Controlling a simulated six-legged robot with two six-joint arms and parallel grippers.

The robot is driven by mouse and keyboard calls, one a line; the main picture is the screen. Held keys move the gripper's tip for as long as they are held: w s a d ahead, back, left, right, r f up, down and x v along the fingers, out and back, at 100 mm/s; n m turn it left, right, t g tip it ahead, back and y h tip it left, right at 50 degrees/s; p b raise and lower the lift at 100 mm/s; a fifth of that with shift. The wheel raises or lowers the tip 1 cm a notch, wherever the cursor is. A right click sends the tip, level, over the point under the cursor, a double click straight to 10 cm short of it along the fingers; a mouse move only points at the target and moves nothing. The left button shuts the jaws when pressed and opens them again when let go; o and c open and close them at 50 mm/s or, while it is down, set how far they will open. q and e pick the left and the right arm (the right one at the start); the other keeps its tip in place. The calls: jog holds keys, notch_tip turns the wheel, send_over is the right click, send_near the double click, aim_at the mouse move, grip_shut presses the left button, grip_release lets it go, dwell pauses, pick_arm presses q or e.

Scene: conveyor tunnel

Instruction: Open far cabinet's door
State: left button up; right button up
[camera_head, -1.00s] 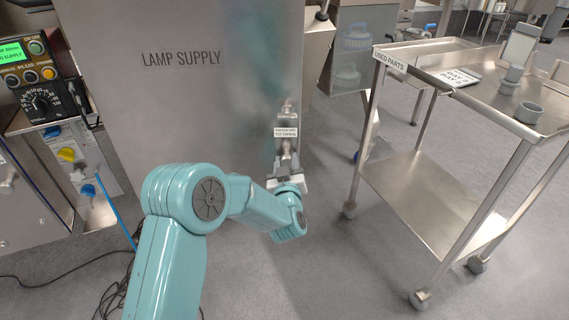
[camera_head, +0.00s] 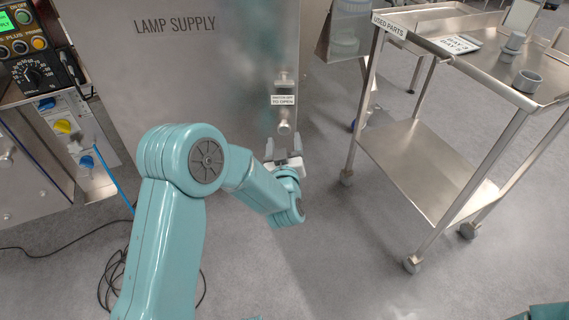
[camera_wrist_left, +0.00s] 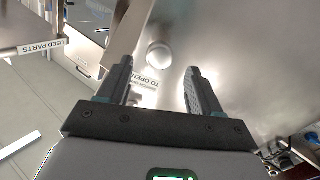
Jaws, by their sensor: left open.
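The grey metal cabinet (camera_head: 190,85) marked "LAMP SUPPLY" fills the left middle of the head view. Its front looks flush and shut. Near its right edge is a latch with a round metal knob (camera_head: 284,127) and a white label (camera_head: 284,99) above it. My left gripper (camera_head: 283,145) is open just below and in front of the knob. In the left wrist view the knob (camera_wrist_left: 158,55) shows beyond and between the two dark fingers (camera_wrist_left: 160,68), and the label (camera_wrist_left: 150,82) reads "TO OPEN". Nothing is held. My right gripper is out of view.
A steel trolley (camera_head: 425,165) marked "USED PARTS" stands on the right, with cups (camera_head: 527,80) on its top. A control panel (camera_head: 30,45) with knobs is at the left. Black cables (camera_head: 110,270) lie on the floor. Floor between cabinet and trolley is clear.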

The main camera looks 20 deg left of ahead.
pick_arm(q)
jog(key=p+v, duration=0.1)
jog(key=v, duration=1)
